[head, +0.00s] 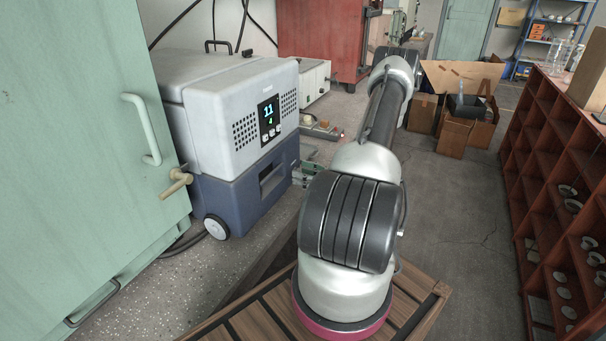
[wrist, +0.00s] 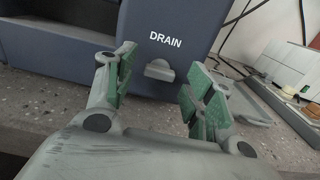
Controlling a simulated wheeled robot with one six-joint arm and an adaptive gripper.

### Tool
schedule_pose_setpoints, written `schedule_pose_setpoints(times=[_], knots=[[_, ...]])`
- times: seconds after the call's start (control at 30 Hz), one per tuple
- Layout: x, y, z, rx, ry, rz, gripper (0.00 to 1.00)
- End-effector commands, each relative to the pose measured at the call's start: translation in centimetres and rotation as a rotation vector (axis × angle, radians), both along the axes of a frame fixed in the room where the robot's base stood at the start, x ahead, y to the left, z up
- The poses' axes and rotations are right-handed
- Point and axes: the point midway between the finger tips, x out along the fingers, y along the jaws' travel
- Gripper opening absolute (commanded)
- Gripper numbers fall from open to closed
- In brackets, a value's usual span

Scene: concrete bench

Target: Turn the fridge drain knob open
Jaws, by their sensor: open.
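The fridge (head: 230,120) is a portable box with a light grey top and dark blue base, standing on the speckled bench in the head view. The drain knob (wrist: 160,70) is a small grey piece under the white word DRAIN on the blue base (wrist: 185,20) in the wrist view. Its grip looks roughly level. My gripper (wrist: 157,88) is open, with green-padded fingers to the left and right of the knob. The knob shows between the fingers, beyond their tips, and no contact is visible.
A green cabinet door (head: 80,150) with a pale handle stands at the left of the fridge. Small items and a white box (head: 313,80) sit on the bench beyond it. In the wrist view a white box (wrist: 290,70) and cables are at the right.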

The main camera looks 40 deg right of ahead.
Motion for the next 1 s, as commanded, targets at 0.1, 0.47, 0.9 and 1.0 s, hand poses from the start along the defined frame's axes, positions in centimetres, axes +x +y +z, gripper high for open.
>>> schedule_pose_setpoints(times=[0.1,0.47,0.9,1.0], knots=[[0.39,0.13,0.0,0.0,0.0,-0.001,0.54],[0.39,0.14,0.0,0.0,0.0,-0.001,0.24],[0.38,0.13,-0.01,0.035,0.015,-0.001,0.08],[0.37,0.12,-0.01,0.076,0.032,-0.001,0.08]])
